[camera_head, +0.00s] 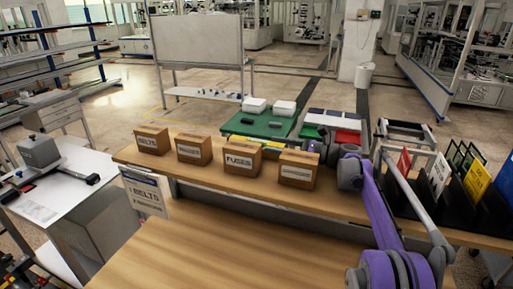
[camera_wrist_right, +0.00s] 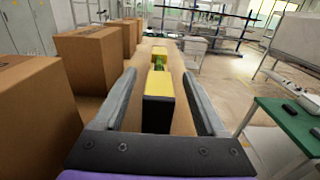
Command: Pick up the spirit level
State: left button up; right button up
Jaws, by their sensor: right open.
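The spirit level (camera_wrist_right: 158,84) shows in the right wrist view as a yellow and black bar with a green vial, lying lengthwise along the wooden shelf. My right gripper (camera_wrist_right: 160,76) is open, with one grey finger on each side of the level's near end in the picture. I cannot tell whether the fingers touch it. In the head view my right gripper (camera_head: 318,148) is partly hidden behind the rightmost box. My left gripper is not in view.
Several labelled boxes stand in a row close beside the right gripper. A green table (camera_head: 260,127) with dark items and white boxes stands behind the shelf. Coloured cards in a black rack (camera_head: 437,190) are at the right. The wooden front worktop (camera_head: 210,255) is clear.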

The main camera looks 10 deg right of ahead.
aim_at(264, 142)
jog(key=x, duration=0.4)
jog(key=shift+w+a+p, duration=0.25)
jog(key=shift+a+p, duration=0.05)
jog(key=shift+s+d, duration=0.1)
jog(key=shift+s, duration=0.05)
jog(key=c, duration=0.3)
grip_shut()
